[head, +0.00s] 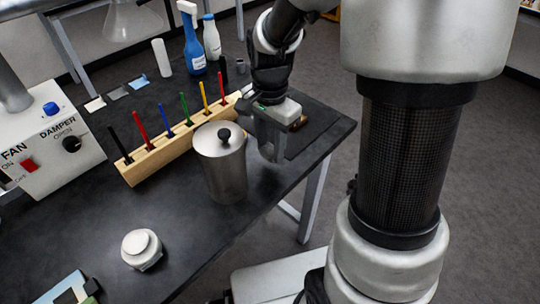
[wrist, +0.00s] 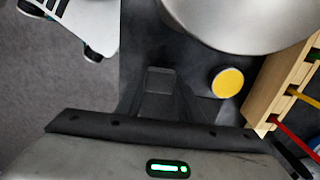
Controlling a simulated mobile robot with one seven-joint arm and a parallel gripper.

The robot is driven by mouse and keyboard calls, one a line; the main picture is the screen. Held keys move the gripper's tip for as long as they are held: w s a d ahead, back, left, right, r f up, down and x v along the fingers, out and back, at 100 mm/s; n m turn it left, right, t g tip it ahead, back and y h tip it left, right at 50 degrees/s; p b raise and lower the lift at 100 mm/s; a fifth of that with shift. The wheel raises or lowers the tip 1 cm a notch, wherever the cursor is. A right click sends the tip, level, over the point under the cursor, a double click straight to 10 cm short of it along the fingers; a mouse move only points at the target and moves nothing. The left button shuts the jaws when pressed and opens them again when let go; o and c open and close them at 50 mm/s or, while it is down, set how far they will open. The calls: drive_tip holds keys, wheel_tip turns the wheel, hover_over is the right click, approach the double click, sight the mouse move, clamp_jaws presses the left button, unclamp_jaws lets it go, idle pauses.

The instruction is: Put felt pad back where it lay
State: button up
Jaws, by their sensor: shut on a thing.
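My gripper (head: 272,152) hangs near the right edge of the black bench, just right of the steel canister (head: 222,168). It points down, and in the wrist view its fingertips (wrist: 158,92) are close together. They are shut on a small dark grey flat piece (wrist: 159,80), which appears to be the felt pad; it is hard to tell apart from the fingers and the dark bench. In the head view the fingers hide the pad. I cannot tell whether the pad touches the bench.
A yellow disc (wrist: 228,82) lies between the canister and the wooden rack (head: 170,150) of coloured sticks. A white-lidded jar (head: 141,248) stands at the front left. A control box (head: 48,140) is at far left.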

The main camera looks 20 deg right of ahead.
sight(270, 148)
drive_tip(key=shift+f, duration=1.6)
drive_tip(key=shift+b, duration=0.35)
drive_tip(key=shift+f, duration=0.2)
drive_tip(key=o, duration=1)
drive_tip(key=shift+c, duration=0.2)
drive_tip(key=shift+r, duration=0.1)
